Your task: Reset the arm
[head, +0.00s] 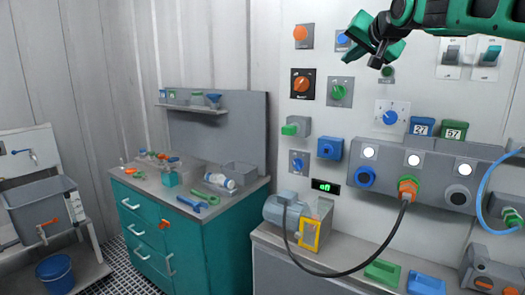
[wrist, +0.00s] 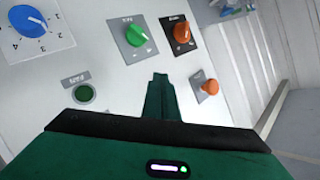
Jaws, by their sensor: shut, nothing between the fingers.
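My gripper (head: 374,40) is at the top right of the head view, green and black, raised in front of the wall panel (head: 350,115). In the wrist view my gripper (wrist: 160,85) points toward the panel, with its green fingers together and nothing between them. It appears apart from the knobs. A green knob (wrist: 138,34), an orange knob (wrist: 182,33) and a large blue dial (wrist: 28,20) lie beyond the fingers. The rest of my arm runs out of the head view at the top right.
Below the panel is a grey bench (head: 345,262) with a motor (head: 288,213), a black cable (head: 330,272) and a green tray (head: 382,273). A teal cabinet (head: 215,245) with tools on top stands left. A grey sink (head: 45,205) and blue bucket (head: 54,272) are at far left.

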